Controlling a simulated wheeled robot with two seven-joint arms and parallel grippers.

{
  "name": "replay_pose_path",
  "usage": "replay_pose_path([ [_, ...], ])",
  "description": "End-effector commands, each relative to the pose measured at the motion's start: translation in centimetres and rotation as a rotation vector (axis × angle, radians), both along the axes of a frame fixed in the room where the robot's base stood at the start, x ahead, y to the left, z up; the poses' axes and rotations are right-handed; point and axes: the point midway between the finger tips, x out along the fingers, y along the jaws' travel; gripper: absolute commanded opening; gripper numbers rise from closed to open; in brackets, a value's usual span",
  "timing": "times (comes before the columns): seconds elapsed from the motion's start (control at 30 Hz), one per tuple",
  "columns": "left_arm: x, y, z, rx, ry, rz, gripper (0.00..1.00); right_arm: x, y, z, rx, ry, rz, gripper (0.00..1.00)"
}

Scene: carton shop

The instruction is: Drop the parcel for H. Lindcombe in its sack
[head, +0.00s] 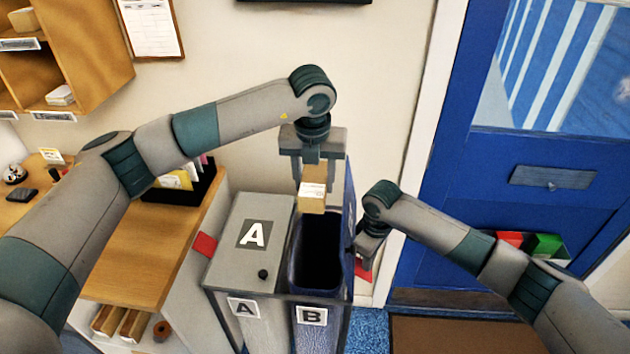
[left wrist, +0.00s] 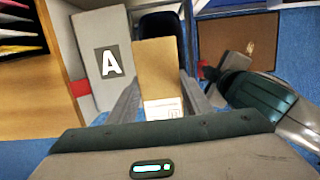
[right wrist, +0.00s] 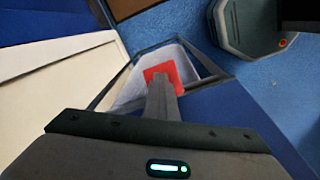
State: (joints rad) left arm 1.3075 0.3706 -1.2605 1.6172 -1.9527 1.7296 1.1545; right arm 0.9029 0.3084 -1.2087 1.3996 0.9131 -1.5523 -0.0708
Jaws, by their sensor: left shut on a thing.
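My left gripper (head: 313,178) is shut on a brown cardboard parcel (head: 312,198) with a white label too small to read. It holds the parcel above the open mouth of sack B (head: 318,250), which has a dark inside. The parcel also shows between the fingers in the left wrist view (left wrist: 158,75). Sack A (head: 250,240) stands to its left under a grey lid marked A. My right gripper (head: 364,258) is low at the right side of B, its fingers together, close to a red tab (right wrist: 162,78). I cannot tell whether they touch.
B's lid (head: 350,195) stands raised at its right side. A wooden counter (head: 150,250) with a black file holder (head: 185,185) is at left, and shelves (head: 75,60) hang above it. A blue door (head: 520,200) and a brown mat (head: 460,335) are at right.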

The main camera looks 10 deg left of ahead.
Motion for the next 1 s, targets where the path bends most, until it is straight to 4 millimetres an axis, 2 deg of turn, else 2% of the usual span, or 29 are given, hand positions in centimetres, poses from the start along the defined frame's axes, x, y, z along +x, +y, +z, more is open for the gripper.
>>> replay_pose_path([
  [0.03,0.0,0.0,-0.5,0.000,-0.001,0.000,0.17,-1.6,0.1,-2.8,-0.007,0.030,0.005,0.00],
  [0.47,0.0,0.0,-0.7,0.000,0.000,0.000,0.17,-1.6,0.2,-2.8,-0.007,0.030,0.005,0.00],
  [1.0,0.1,0.0,-3.3,0.000,0.000,0.001,0.17,-1.7,0.3,-2.8,-0.005,0.032,0.006,0.00],
])
